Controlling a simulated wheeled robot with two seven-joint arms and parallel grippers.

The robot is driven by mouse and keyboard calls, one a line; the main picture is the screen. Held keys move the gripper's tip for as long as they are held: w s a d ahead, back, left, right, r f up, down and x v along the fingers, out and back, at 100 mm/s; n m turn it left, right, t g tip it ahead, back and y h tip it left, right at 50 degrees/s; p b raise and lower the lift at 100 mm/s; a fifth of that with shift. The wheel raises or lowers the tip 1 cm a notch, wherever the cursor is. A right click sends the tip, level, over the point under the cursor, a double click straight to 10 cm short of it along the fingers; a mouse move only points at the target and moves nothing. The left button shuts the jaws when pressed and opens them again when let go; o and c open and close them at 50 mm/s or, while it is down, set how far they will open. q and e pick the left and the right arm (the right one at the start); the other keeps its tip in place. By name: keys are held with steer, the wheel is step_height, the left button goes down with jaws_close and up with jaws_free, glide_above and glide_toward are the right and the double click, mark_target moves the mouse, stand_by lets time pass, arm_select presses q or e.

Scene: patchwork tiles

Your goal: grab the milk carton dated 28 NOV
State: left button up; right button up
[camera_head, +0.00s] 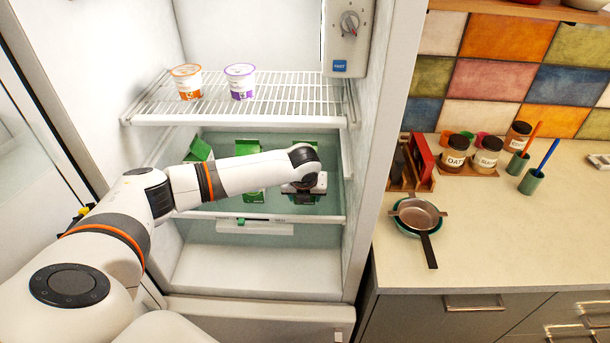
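Three green cartons stand on the glass fridge shelf (220,213): a left carton (198,150), a middle carton (252,197) and a right carton (313,145). My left arm crosses in front of them and hides much of each. No date can be read on any of them, so I cannot tell which is dated 28 NOV. My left gripper (302,198) is at the front of the right carton, pointing into the fridge. The wrist hides its fingers, so I cannot tell whether they touch or hold the carton. My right gripper is out of view.
The wire shelf (290,102) above the cartons holds an orange-lidded cup (187,82) and a purple-lidded cup (240,81). The fridge's right wall (378,130) is close to my gripper.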

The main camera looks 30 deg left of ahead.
arm_select(q)
steer(key=shift+w, duration=0.1)
steer(key=c, duration=0.7)
